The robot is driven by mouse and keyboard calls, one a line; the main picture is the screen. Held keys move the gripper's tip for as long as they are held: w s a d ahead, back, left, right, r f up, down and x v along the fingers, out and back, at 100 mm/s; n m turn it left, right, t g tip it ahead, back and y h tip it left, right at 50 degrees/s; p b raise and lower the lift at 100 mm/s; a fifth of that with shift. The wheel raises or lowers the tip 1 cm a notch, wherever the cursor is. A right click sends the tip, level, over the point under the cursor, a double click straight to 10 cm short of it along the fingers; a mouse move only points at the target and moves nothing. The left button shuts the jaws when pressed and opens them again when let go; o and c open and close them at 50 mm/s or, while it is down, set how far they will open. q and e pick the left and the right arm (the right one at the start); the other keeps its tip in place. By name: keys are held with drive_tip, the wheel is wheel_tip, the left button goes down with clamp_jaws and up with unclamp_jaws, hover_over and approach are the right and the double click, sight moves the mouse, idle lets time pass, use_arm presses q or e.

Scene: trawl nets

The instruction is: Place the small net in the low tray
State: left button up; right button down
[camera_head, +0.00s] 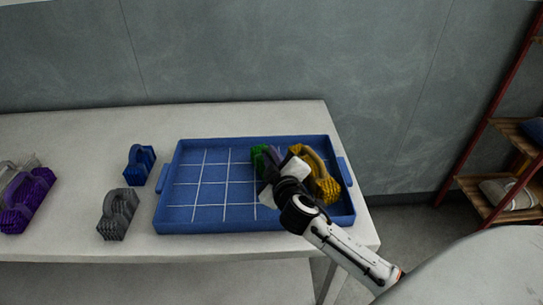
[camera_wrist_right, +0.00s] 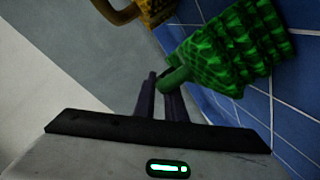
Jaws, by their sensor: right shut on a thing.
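A green net (camera_wrist_right: 222,50) with a handle is held by my right gripper (camera_wrist_right: 162,80), whose fingers are closed on the handle. In the head view the green net (camera_head: 261,158) is mostly hidden behind my right gripper (camera_head: 273,160). It is within the outline of the blue low tray (camera_head: 210,213), right of the tray's middle; I cannot tell whether it touches the floor of the tray. The tray has white grid lines. A yellow net (camera_head: 323,180) lies in the tray to the right, close to my gripper. My left gripper is not in view.
Left of the tray on the white table (camera_head: 75,135) are a blue net (camera_head: 139,163), a grey net (camera_head: 118,214) and a purple net (camera_head: 27,200) with a pale piece behind it. The tray's left part is bare. A red-framed shelf (camera_head: 490,122) stands at the right.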

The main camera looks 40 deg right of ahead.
drive_tip(key=shift+f, duration=0.15)
drive_tip(key=c, duration=1.7)
unclamp_jaws()
drive_tip(key=shift+c, duration=0.2)
